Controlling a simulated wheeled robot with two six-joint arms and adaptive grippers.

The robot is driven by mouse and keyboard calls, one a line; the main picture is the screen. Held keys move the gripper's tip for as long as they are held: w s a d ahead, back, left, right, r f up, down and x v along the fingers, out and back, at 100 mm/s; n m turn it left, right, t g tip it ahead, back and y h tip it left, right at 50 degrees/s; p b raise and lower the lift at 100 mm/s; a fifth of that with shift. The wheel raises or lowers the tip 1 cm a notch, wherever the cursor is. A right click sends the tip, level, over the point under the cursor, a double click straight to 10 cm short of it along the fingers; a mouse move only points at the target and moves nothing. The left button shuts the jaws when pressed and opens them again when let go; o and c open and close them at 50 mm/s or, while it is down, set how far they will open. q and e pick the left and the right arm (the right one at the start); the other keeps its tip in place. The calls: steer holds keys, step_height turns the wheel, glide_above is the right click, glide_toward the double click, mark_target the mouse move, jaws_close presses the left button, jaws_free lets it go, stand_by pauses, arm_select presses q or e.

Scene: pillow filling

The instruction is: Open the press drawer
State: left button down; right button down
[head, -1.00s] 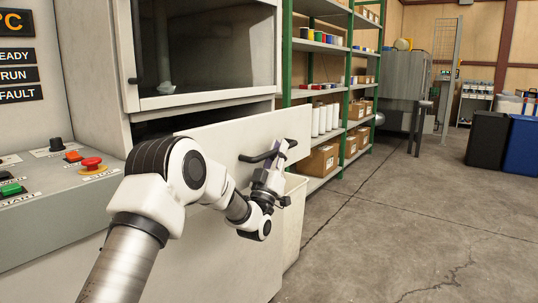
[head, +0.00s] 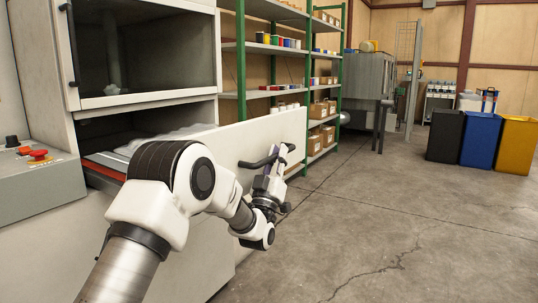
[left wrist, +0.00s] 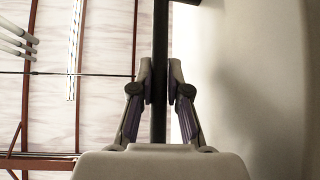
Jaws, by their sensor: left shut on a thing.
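The press (head: 145,100) stands at the left with its drawer pulled out below the glass window. The drawer's white front panel (head: 280,130) stands clear of the press body, and a pale, lumpy top shows in the gap behind it. The black drawer handle (head: 250,164) is on that panel. My left gripper (head: 273,166) is shut on the handle. In the left wrist view, the handle bar (left wrist: 160,70) runs between the two fingers (left wrist: 159,88), with the panel on the right. My arm hides part of the drawer. My right gripper is not in view.
A control panel (head: 35,195) with a red button is at the left. Green shelving (head: 240,70) with boxes stands behind the drawer. Black, blue (head: 481,138) and yellow bins are at the far right. The concrete floor to the right is clear.

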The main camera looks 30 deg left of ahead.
arm_select(q)
steer(key=shift+s+d, duration=0.1)
steer(key=shift+d, duration=0.75)
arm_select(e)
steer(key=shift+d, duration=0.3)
arm_select(q)
steer(key=c, duration=1.1)
jaws_free()
steer(key=shift+c, duration=0.2)
steer(key=shift+f, duration=0.1)
steer(key=v, duration=0.7)
steer(key=shift+s+f, duration=0.1)
